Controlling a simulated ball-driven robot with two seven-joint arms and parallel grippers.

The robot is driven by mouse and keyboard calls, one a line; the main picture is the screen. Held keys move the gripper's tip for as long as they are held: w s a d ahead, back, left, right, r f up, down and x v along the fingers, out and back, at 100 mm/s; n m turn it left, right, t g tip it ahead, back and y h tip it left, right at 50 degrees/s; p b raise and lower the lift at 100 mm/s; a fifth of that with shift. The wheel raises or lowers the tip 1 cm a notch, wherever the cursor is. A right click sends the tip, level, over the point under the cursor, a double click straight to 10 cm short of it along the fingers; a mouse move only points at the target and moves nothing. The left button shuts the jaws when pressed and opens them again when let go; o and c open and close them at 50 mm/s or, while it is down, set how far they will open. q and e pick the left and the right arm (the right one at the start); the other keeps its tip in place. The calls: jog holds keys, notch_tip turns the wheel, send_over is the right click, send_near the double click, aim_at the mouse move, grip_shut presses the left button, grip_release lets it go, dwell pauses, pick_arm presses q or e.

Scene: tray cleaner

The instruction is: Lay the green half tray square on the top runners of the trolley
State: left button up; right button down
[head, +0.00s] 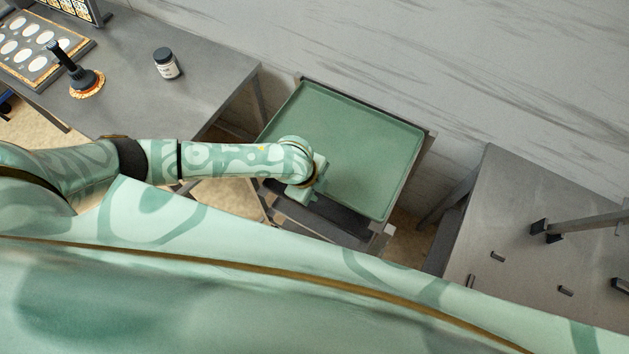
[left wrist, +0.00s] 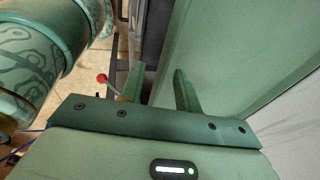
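The green half tray (head: 350,138) lies over the top of the trolley (head: 433,140), its sides roughly in line with the frame. Whether every edge rests on the runners cannot be told. My left gripper (head: 312,194) is at the tray's near-left edge in the head view and hides part of the rim. The tray (left wrist: 230,50) fills the right side there, beside and behind the right finger. Whether the fingers touch it cannot be told. My right gripper is out of view.
A grey table (head: 130,62) at left holds a white jar (head: 166,64), a black-handled tool (head: 75,70) and a plate with round wells (head: 35,45). Another grey table (head: 520,240) stands to the right. A marbled wall (head: 400,50) is close behind the trolley.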

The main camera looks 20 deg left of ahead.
pick_arm(q)
jog(key=p+v, duration=0.2)
jog(key=v, duration=1.4)
jog(key=w+d+r+n+t+h, duration=0.1)
jog(key=d+r+n+t+h, duration=0.1)
jog(key=d+r+n+t, duration=0.3)
jog(key=s+a+n+y, duration=0.3)
jog(key=a+n+y, duration=0.1)
jog(key=a, duration=0.6)
jog(key=s+a+n+y, duration=0.4)
jog(key=a+y, duration=0.1)
jog(key=a, duration=0.5)
jog(key=s+d+f+g+h+b, duration=0.2)
jog(key=f+b, duration=0.5)
jog(key=f, duration=1.2)
jog(key=s+d+f+g+h+b, duration=0.15)
jog(key=f+b, duration=0.45)
jog(key=f, duration=1.3)
jog(key=s+f+n+g+b, duration=0.1)
jog(key=s+f+b, duration=0.5)
jog(key=s+f, duration=0.4)
jog(key=s+f+n+g+h+b, duration=0.1)
jog(key=s+f+b, duration=0.6)
jog(key=f, duration=1.3)
jog(key=s+n, duration=0.1)
jog(key=s, duration=0.2)
jog(key=shift+s+d+f+n+g, duration=0.25)
jog(key=shift+s+f+n+g, duration=0.05)
jog(key=shift+s+g, duration=0.1)
